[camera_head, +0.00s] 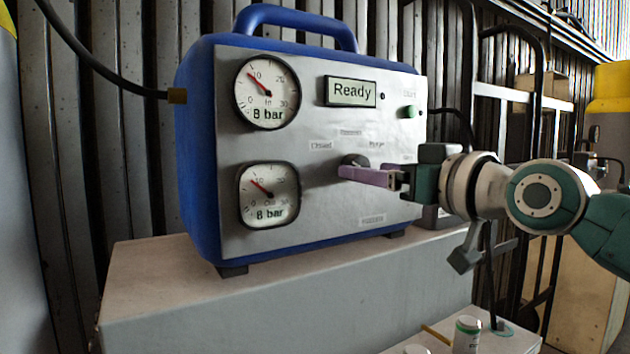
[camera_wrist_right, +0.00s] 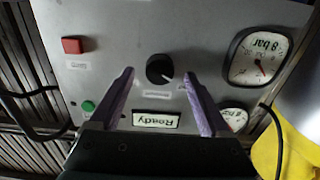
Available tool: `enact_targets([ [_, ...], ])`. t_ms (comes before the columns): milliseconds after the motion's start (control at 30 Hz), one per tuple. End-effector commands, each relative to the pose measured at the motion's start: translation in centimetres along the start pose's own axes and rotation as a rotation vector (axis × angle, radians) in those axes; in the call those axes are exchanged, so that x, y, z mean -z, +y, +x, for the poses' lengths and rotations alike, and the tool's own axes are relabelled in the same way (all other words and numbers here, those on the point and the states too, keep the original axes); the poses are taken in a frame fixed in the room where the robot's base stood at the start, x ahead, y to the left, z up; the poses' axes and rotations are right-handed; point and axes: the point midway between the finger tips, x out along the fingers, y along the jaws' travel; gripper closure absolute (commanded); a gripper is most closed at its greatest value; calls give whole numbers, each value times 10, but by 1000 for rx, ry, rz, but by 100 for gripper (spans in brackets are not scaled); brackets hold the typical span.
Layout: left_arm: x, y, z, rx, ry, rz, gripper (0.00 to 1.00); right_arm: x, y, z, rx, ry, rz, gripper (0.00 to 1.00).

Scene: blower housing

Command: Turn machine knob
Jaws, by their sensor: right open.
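The machine (camera_head: 400,82) is a blue case with a handle and a grey front panel, standing on a pale plinth. Its dark round knob (camera_head: 354,159) sits mid-panel, partly hidden by my right gripper (camera_head: 342,173). The wrist view shows the knob (camera_wrist_right: 159,69) with a light pointer mark at its lower right. My right gripper (camera_wrist_right: 158,74) is open there, its purple fingers on either side of the knob with gaps between. Whether the tips touch the panel is unclear. My left gripper is not in view.
A green button (camera_head: 409,112) and a red square button (camera_wrist_right: 72,45) are on the panel. A hand truck (camera_head: 520,95) stands behind on the right. Cans (camera_head: 467,335) stand low in front.

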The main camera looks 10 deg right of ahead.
Motion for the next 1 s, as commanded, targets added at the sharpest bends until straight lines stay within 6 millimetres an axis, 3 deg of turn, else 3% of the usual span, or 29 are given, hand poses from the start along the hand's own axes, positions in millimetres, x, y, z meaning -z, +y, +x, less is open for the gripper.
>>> enact_targets([
  [200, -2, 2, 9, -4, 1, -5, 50, -1, 0, 18, -1, 0, 0, 19],
  [533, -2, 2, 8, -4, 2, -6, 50, 0, 0, 20, 0, -1, -1, 21],
  [1000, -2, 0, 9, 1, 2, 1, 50, 0, 0, 20, 0, -1, 0, 73],
])
